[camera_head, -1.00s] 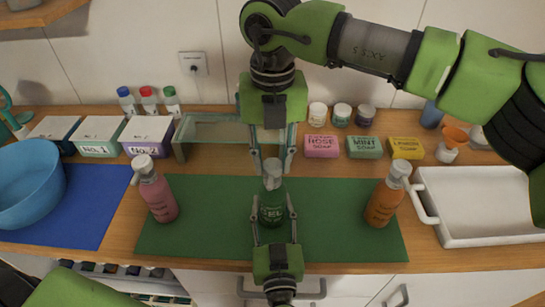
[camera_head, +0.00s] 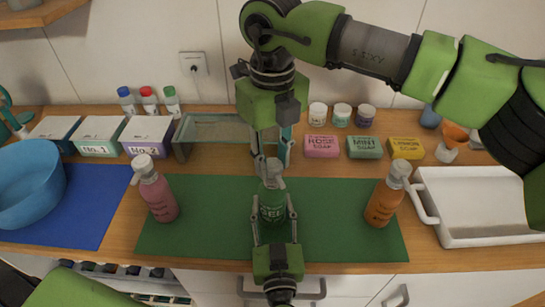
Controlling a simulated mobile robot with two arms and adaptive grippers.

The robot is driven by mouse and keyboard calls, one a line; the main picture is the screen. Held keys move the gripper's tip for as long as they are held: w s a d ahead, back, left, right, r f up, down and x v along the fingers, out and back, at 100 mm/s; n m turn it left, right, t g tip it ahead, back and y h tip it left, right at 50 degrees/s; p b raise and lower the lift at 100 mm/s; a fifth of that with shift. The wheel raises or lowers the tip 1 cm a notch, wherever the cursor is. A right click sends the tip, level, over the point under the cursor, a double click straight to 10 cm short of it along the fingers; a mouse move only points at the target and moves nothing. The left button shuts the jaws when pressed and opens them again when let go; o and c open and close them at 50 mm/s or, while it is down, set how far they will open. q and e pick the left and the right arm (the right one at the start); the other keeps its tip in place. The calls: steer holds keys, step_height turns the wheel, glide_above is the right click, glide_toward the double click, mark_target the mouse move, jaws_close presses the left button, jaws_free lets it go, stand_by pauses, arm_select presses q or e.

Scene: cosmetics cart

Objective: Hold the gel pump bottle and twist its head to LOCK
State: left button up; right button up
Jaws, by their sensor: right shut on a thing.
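The green gel pump bottle (camera_head: 272,207) stands upright at the middle of the green mat (camera_head: 330,240). Its grey-white pump head (camera_head: 272,172) points up between my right gripper's fingers. My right gripper (camera_head: 271,165) comes from above and is shut on the pump head. My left gripper (camera_head: 273,218) comes from the front edge, with one finger on each side of the bottle body. The fingers look closed against the body, though the contact is small in view. The nozzle's direction is partly hidden by the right gripper.
A pink pump bottle (camera_head: 158,195) stands on the mat's left and an orange one (camera_head: 384,200) on its right. A blue bowl (camera_head: 30,185) is at the left, a white tray (camera_head: 480,235) at the right. Soap boxes (camera_head: 365,148) and a glass container (camera_head: 185,140) stand behind.

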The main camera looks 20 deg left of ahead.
mark_target(273, 163)
steer(key=n, duration=0.5)
steer(key=shift+n, duration=0.3)
steer(key=n, duration=0.5)
steer(key=shift+n, duration=0.3)
steer(key=o, duration=1.1)
steer(key=shift+r, duration=0.15)
step_height(273, 163, up, 12)
steer(key=shift+f, duration=0.1)
